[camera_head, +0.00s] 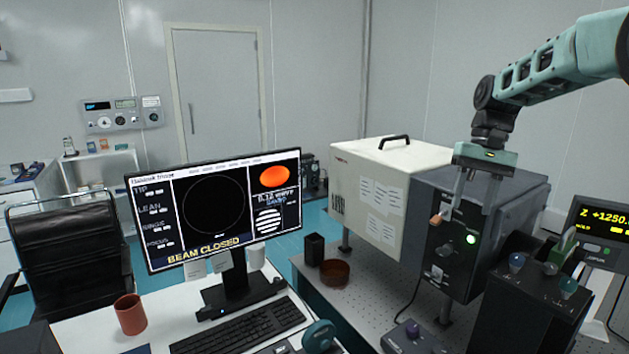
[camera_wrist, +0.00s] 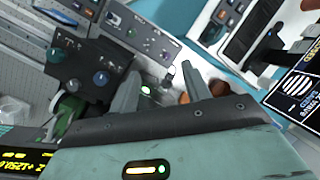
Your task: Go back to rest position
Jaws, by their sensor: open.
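My gripper (camera_head: 474,203) hangs from my teal arm at the right of the head view, fingers pointing down. It is in front of the upper part of a dark instrument box (camera_head: 480,185). Its two fingers are apart, with nothing visible held between them. An orange-tipped lever (camera_head: 438,218) sticks out of the box's front, left of the fingers, and a green light (camera_head: 471,239) glows below them. In the wrist view my gripper (camera_wrist: 160,82) also shows spread fingers, with a green light (camera_wrist: 146,90) near the left one. Whether a finger touches the box is unclear.
A monitor (camera_head: 215,207) reading "BEAM CLOSED" stands on the left desk with a keyboard (camera_head: 240,330) and red cup (camera_head: 130,315). A white box (camera_head: 375,200) adjoins the dark box. A knobbed dark unit (camera_head: 535,295) and Z display (camera_head: 600,222) stand at right.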

